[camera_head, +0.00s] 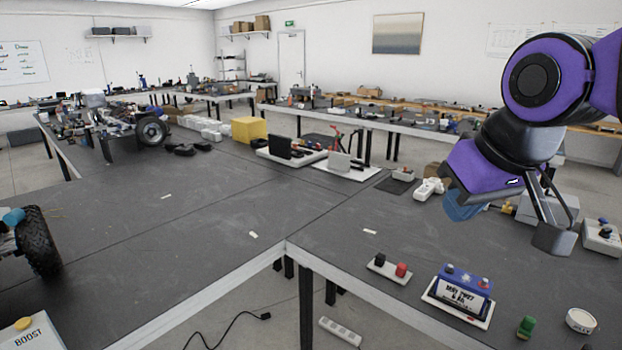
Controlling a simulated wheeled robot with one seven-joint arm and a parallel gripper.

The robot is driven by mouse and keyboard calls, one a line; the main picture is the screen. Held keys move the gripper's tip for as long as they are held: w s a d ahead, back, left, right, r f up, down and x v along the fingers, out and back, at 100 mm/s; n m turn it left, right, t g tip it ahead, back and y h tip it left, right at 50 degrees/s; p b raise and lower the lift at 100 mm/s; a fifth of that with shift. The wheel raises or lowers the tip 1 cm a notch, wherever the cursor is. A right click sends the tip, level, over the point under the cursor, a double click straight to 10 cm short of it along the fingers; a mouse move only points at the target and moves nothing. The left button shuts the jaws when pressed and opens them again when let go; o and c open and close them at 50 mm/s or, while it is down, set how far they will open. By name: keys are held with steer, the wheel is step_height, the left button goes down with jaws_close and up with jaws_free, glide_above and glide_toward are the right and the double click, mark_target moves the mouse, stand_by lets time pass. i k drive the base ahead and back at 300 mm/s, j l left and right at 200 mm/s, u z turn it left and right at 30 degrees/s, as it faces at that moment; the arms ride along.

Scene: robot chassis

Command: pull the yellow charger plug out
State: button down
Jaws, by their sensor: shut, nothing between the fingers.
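My gripper (553,238) hangs from my purple and black arm at the right, above the right-hand workbench. Its fingertips are together and hold nothing. A grey charger-like box (540,209) stands on the bench behind the fingers and is partly covered by them. A small yellow and dark part (497,207) shows just left of that box, beside a blue thing (464,206) half hidden by my wrist. It may be the yellow plug, but it is too small and covered to tell whether it is plugged in. My gripper appears apart from it.
A blue battery (464,287) on a white tray, a block with black and red knobs (389,268), a green-topped part (525,327) and a white roll (580,320) lie on the near bench. A light grey box (603,236) stands at the right edge. The bench's left middle is clear.

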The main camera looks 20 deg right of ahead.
mark_target(507, 208)
steer(key=i+l+z, duration=0.1)
steer(key=z, duration=0.4)
steer(key=i+z, duration=0.3)
steer(key=z, duration=0.15)
steer(key=i+j+z, duration=0.1)
steer(key=z, duration=0.4)
steer(key=i+j+z, duration=0.2)
steer(key=z, duration=0.3)
steer(key=i, duration=0.1)
